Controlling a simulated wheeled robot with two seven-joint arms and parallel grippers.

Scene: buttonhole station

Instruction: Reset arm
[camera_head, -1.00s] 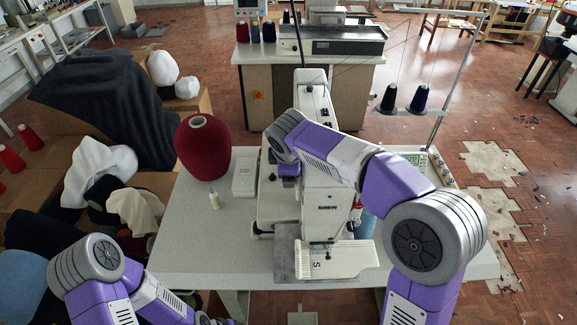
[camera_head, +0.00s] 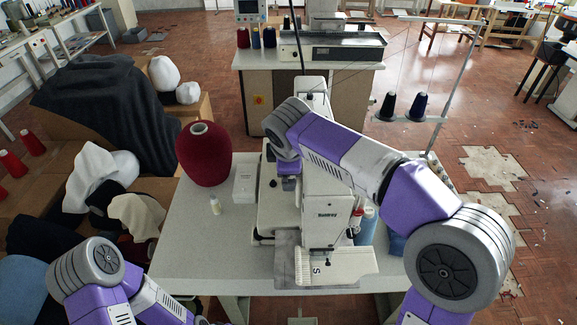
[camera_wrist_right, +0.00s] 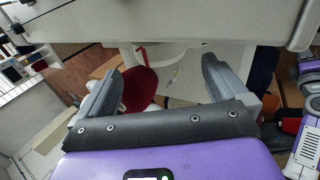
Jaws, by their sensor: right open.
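My right arm (camera_head: 350,160) reaches from the lower right up across the sewing machine (camera_head: 325,215) in the head view. Its gripper is hidden there behind the arm and machine. In the right wrist view my right gripper (camera_wrist_right: 160,88) is open, its two grey fingers wide apart with nothing between them. Pale table parts and a dark red shape lie beyond the fingers. My left arm (camera_head: 95,275) is folded at the lower left in the head view, and its gripper is out of the frame.
The machine stands on a white table (camera_head: 185,250). A thread stand with dark spools (camera_head: 388,107) rises at right. Boxes with cloth (camera_head: 105,110) are at left.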

